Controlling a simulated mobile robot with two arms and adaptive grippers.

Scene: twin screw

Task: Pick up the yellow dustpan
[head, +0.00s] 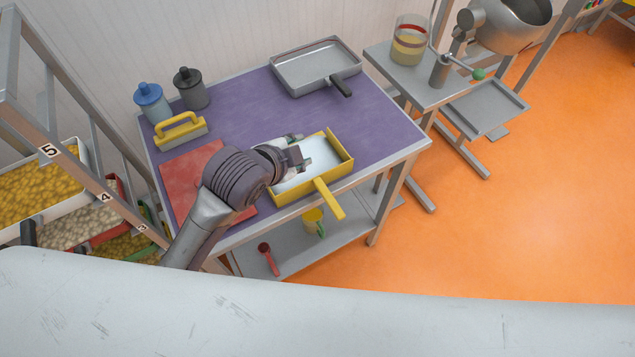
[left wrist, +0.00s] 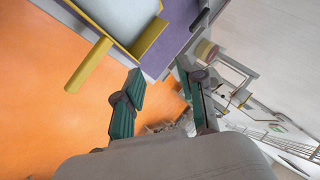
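The yellow dustpan (head: 298,191) with a pale inner floor lies near the front edge of the purple table (head: 255,105). Its yellow handle (head: 330,199) sticks out past that edge. My left gripper (head: 300,150) is over the left and back part of the pan in the head view and hides some of it. In the left wrist view the dustpan (left wrist: 149,38) shows at the upper left, its handle over the orange floor. The left gripper's green-padded fingers (left wrist: 160,72) are spread with nothing between them. My right gripper is not in view.
A red mat (head: 184,170), a yellow-handled tool (head: 182,131), a blue canister (head: 151,101), a dark canister (head: 190,90) and a grey pan (head: 312,72) share the table. A red scoop (head: 268,256) and yellow cup (head: 312,219) are on the lower shelf. Free floor lies right.

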